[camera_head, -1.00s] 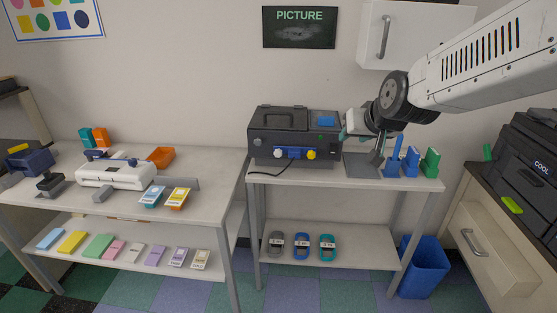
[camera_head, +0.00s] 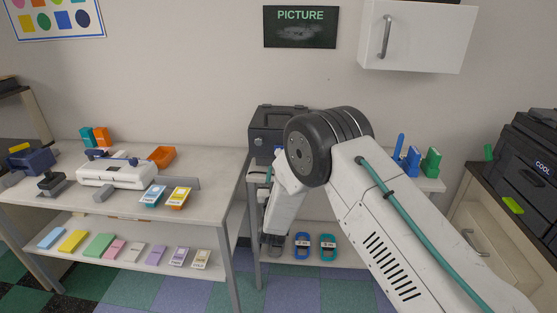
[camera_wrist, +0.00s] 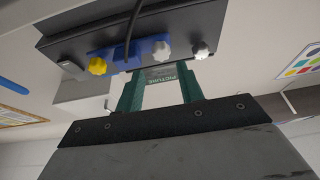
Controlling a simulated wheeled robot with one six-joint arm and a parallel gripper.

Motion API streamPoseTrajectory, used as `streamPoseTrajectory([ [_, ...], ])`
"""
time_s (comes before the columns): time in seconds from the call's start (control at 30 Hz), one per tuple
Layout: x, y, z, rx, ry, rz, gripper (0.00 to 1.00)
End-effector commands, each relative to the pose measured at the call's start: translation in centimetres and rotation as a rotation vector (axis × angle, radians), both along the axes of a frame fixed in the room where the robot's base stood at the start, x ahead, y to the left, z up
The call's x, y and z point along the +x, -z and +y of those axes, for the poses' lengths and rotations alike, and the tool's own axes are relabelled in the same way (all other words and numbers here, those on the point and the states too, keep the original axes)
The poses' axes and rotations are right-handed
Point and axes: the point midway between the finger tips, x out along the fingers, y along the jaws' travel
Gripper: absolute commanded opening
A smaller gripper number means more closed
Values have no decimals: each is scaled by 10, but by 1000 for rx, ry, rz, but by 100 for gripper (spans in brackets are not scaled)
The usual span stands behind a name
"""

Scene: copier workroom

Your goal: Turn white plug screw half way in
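The white plug screw (camera_wrist: 161,51) sits at one end of a blue plug (camera_wrist: 146,44) on the black machine's face in the wrist view. A yellow screw (camera_wrist: 97,66) is at the plug's other end. Another white knob (camera_wrist: 200,50) is on the machine beside the plug. My gripper (camera_wrist: 160,74) is open, its two green fingers apart with nothing between them. Its fingertips are near the plug; contact cannot be told.
A black cable (camera_wrist: 133,22) runs from the plug. The machine stands on a table (camera_head: 430,185) with blue and green holders (camera_head: 431,162) to the right. A wall cabinet (camera_head: 417,35) hangs above.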

Motion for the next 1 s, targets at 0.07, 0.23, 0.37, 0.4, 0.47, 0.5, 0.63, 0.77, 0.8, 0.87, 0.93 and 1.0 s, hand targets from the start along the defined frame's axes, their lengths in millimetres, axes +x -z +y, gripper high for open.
streamPoseTrajectory([
  [0.07, -4, 7, 3, -5, 7, -24, 38],
  [0.23, 7, 4, 2, -6, 13, -40, 38],
  [0.37, 27, -5, 1, -5, 12, -39, 38],
  [0.4, 33, -7, 1, -6, 12, -39, 38],
  [0.47, 42, -11, 1, -6, 12, -38, 38],
  [0.5, 47, -13, 1, -6, 12, -38, 38],
  [0.63, 59, -18, 1, -6, 11, -37, 38],
  [0.77, 65, -21, 1, -7, 10, -37, 38],
  [0.8, 65, -21, 1, -7, 10, -37, 38],
  [0.87, 65, -21, 1, -7, 10, -36, 38],
  [0.93, 65, -21, 1, -7, 10, -36, 38],
  [1.0, 65, -21, 1, -7, 10, -36, 35],
])
